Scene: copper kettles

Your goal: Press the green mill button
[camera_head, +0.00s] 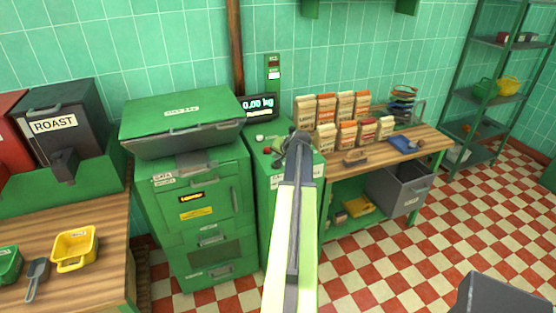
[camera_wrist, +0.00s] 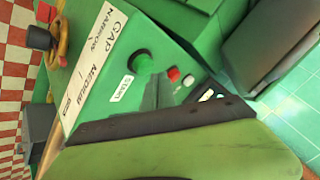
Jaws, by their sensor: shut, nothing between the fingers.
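The green mill button (camera_wrist: 140,62) is a round green knob on the sloped green panel, beside a white START label (camera_wrist: 121,88). A red button (camera_wrist: 173,74) and a white button (camera_wrist: 188,80) sit just right of it. In the head view my gripper (camera_head: 299,141) is over the top of the green mill cabinet (camera_head: 258,187), and I cannot make out the green button there. My gripper is shut and empty. In the wrist view its dark end reaches up from below, close to the green button; I cannot tell whether they touch.
Paper bags (camera_head: 325,110) stand on the wooden table to the right. A lidded green machine (camera_head: 182,120) stands left. The checkered floor at right is mostly clear.

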